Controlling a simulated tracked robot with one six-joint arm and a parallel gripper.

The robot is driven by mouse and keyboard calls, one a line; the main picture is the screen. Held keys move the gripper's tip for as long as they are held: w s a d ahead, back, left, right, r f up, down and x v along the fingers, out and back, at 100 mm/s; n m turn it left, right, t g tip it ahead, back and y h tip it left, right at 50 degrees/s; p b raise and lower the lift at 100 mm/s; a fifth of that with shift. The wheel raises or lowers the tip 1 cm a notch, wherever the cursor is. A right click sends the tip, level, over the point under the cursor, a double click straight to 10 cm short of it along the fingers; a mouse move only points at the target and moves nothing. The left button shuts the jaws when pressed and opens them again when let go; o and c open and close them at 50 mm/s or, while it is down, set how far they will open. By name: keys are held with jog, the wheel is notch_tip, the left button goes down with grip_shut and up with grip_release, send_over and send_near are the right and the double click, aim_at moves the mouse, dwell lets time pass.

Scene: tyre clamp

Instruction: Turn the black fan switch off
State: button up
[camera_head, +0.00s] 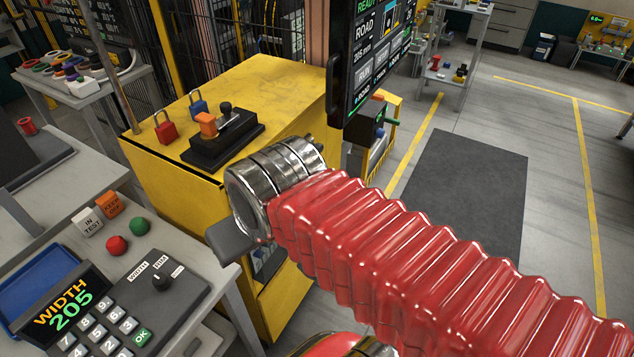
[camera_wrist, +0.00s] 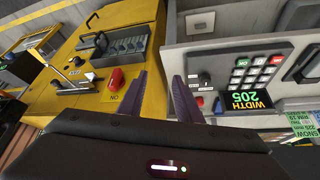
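In the wrist view my gripper (camera_wrist: 160,76) is open, its two dark fingers apart with nothing between them. Beyond the left finger is the front of a yellow cabinet (camera_wrist: 62,108). It carries a grey panel (camera_wrist: 118,46) with a row of several small dark switches, and a red rocker (camera_wrist: 117,79) with an upside-down ON mark. I cannot tell which of the dark switches is the fan switch, nor its position. The fingers are apart from the panel. In the head view the yellow cabinet (camera_head: 165,185) stands beyond my arm, which hides part of its front; the switch panel cannot be made out.
A keypad console (camera_head: 150,300) reading WIDTH 205 stands at the lower left; it also shows in the wrist view (camera_wrist: 265,75). On the cabinet top are a black lever unit (camera_head: 222,142), a red padlock (camera_head: 164,127) and a blue padlock (camera_head: 198,103). A dark screen (camera_head: 372,55) stands behind.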

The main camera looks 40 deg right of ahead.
jog(key=o, duration=0.3)
jog(key=shift+d+f, duration=0.15)
jog(key=shift+d, duration=0.1)
jog(key=shift+o, duration=0.2)
jog(key=w+d+f+m+g+y, duration=0.1)
jog(key=d+f+m+g, duration=0.4)
jog(key=d+f, duration=0.6)
jog(key=shift+w+d+f+m+y, duration=0.35)
jog(key=shift+w+f+m, duration=0.2)
jog(key=shift+m, duration=0.65)
jog(key=w+d+f+m+t+y, duration=0.35)
jog(key=d+f+m+y, duration=0.45)
jog(key=d+f+m, duration=0.5)
jog(key=w+d+f+m+t, duration=0.3)
jog(key=d+f+m+t, duration=0.3)
jog(key=d+m+t, duration=0.15)
jog(key=w+d+r+m+t+h, duration=0.3)
jog(key=d+m+t, duration=0.1)
jog(key=d, duration=0.4)
jog(key=shift+d+r+t, duration=0.15)
jog(key=shift+d+t, duration=0.2)
jog(key=shift+t, duration=0.35)
jog(key=shift+w+h, duration=0.1)
jog(key=shift+h, duration=0.15)
jog(key=x, duration=1.4)
